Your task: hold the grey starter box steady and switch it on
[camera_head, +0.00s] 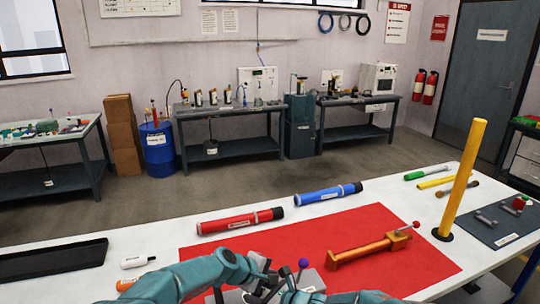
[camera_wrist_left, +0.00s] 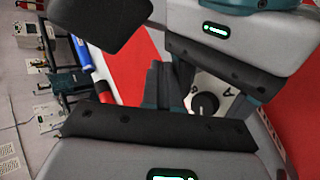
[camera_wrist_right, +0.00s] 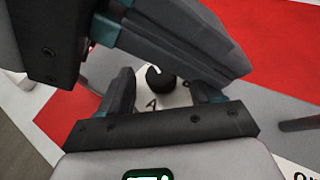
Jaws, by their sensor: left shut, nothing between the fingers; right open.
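The grey starter box (camera_head: 312,281) is on the red mat at the front, largely hidden by my arms. Its pale top face carries a black round knob, clear in the left wrist view (camera_wrist_left: 205,104) and the right wrist view (camera_wrist_right: 160,78), with letters beside it. My left gripper (camera_wrist_left: 166,84) is shut and empty beside the box; whether it touches is unclear. My right gripper (camera_wrist_right: 163,88) is open, with the knob showing between its fingers; contact is unclear. My left gripper also crosses the upper part of the right wrist view.
The red mat (camera_head: 400,265) also bears an orange tool (camera_head: 368,246) with a red knob. Red (camera_head: 240,221) and blue (camera_head: 328,194) tubes lie behind it. A yellow post (camera_head: 462,178) stands at right. A black tray (camera_head: 52,261) lies at left. My two grippers are close together.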

